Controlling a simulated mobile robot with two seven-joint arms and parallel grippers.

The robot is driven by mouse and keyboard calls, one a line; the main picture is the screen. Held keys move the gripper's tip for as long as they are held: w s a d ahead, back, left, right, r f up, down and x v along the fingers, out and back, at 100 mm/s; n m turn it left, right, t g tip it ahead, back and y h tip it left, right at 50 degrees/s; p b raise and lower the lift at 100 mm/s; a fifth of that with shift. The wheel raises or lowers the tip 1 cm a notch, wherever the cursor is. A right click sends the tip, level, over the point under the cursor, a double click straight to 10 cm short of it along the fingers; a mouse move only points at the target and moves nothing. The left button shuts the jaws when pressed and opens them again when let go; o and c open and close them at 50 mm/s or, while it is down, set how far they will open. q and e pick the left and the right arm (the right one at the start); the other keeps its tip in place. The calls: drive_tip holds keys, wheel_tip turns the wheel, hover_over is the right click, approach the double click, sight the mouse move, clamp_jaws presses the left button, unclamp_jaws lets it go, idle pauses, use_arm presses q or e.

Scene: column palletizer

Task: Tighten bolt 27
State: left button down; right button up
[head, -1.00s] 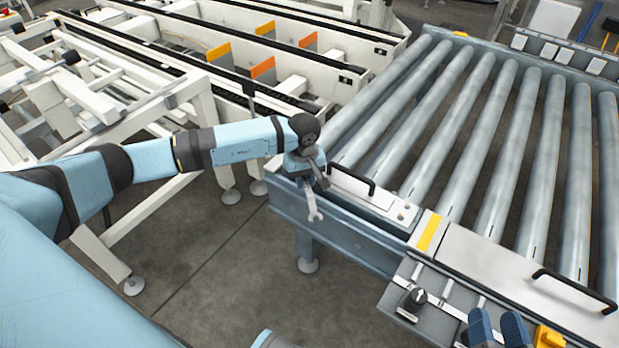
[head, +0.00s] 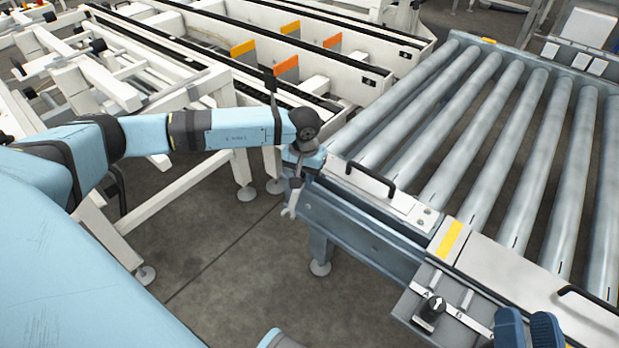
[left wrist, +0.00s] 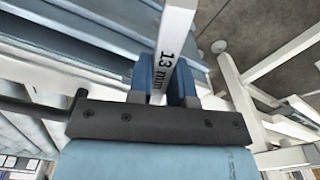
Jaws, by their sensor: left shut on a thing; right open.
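My left gripper (head: 296,172) is at the near left corner of the roller conveyor, shut on a grey wrench (head: 291,202). The wrench hangs down with its open jaw lowest, beside the conveyor's end. In the left wrist view, the wrench (left wrist: 176,32) carries the marking "13 mm" and lies between the blue fingers. Small bolt heads (head: 424,217) show on the conveyor's end plate; I cannot read which is bolt 27. The wrench jaw appears apart from them. Two dark blue fingertips of my right gripper (head: 528,328) stand apart at the bottom right, empty as far as seen.
The roller conveyor (head: 440,170) fills the right side. Black handles (head: 372,180) stand up from its near edge, and a box with a black knob (head: 433,308) hangs in front. White machine frames (head: 225,125) stand behind my left arm. The floor (head: 235,250) before the conveyor is clear.

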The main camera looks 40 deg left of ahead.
use_arm(q)
drive_tip(key=shift+s+a+m, duration=0.1)
drive_tip(key=shift+a+m, duration=0.5)
drive_tip(key=shift+m, duration=0.2)
drive_tip(key=shift+r, duration=0.15)
drive_tip(key=shift+r+p, duration=0.65)
drive_tip(key=shift+r, duration=1)
drive_tip(key=shift+r, duration=0.1)
wheel_tip(320, 180, up, 5)
drive_tip(key=p, duration=0.2)
drive_tip(key=shift+p, duration=0.4)
